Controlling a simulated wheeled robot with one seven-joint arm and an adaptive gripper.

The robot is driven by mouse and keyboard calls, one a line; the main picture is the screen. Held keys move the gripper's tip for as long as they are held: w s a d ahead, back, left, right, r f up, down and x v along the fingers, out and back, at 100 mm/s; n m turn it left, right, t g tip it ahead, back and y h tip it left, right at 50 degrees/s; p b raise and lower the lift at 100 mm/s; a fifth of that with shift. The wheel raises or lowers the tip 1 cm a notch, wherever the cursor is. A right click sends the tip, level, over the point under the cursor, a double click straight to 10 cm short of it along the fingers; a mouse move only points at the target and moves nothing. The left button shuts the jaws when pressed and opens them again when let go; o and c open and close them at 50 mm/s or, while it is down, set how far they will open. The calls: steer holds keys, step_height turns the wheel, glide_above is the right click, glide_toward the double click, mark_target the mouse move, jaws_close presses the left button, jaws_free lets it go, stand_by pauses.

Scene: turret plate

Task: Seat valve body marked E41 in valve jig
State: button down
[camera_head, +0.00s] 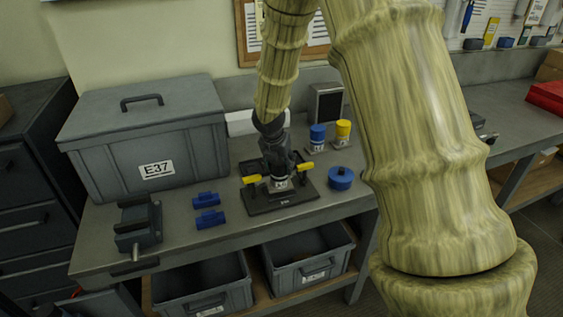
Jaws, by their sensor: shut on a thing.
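My gripper (273,158) points down over the valve jig (283,201), a dark plate with yellow-handled clamps on both sides. It is shut on a pale valve body (280,183) with a label too small to read. The valve body is at the middle of the jig, between the yellow handles. I cannot tell whether it touches the jig's seat. The gripper hides the back of the jig and the top of the valve body.
A grey bin marked E37 (147,140) and a vise (138,224) stand left. A blue round part (341,178), a blue-topped valve (317,137) and a yellow-topped one (343,133) are right. The bench front (254,234) is clear.

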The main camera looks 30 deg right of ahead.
steer(key=shift+w+f, duration=0.1)
steer(key=shift+f, duration=1.15)
stand_by(1.8)
steer(key=shift+c, duration=2.4)
jaws_free()
steer(key=v, duration=1.2)
